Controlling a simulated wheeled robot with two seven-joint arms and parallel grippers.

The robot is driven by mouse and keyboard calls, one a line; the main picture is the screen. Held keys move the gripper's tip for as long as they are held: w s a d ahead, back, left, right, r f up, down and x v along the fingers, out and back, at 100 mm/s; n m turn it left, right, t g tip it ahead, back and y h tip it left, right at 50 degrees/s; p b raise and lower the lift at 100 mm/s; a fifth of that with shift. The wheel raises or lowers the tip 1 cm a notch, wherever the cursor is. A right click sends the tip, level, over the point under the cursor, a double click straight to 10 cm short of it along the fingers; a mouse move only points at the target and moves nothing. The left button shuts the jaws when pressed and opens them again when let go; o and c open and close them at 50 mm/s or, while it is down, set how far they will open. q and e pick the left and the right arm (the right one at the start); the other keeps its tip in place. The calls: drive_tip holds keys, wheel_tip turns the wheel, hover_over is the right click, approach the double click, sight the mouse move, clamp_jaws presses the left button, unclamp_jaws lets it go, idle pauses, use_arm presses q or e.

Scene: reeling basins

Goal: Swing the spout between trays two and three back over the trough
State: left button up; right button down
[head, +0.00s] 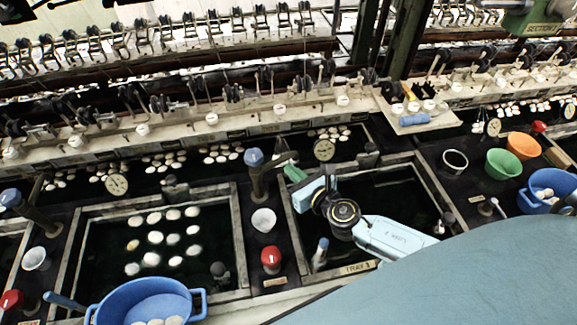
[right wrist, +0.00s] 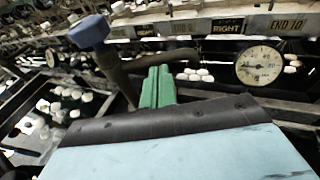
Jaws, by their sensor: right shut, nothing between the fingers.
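The spout between trays two and three has a blue cap (head: 254,157) on a dark upright post (head: 258,184). Its pipe (head: 281,159) points right, toward the far left corner of tray three (head: 295,220). The trough (head: 215,155), dark and holding white cocoons, runs behind the trays. My right gripper (head: 293,172) has green fingers, shut and empty, just right of the post. In the right wrist view the fingers (right wrist: 158,87) stand in front of the pipe (right wrist: 182,56), right of the blue cap (right wrist: 88,32). I cannot tell whether they touch it. My left gripper is not in view.
Tray two (head: 240,240) holds several white cocoons. A white cup (head: 264,220) and a red knob (head: 271,258) stand between the trays. A round gauge (head: 324,150) is at the trough. A blue basin (head: 150,298) is in front; green (head: 503,163) and orange (head: 524,145) bowls stand right.

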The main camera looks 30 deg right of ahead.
sight(275, 164)
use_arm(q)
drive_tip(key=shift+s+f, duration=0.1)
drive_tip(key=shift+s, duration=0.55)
use_arm(e)
drive_tip(key=shift+x, duration=1.2)
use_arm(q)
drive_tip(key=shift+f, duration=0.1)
use_arm(e)
drive_tip(key=shift+w, duration=0.1)
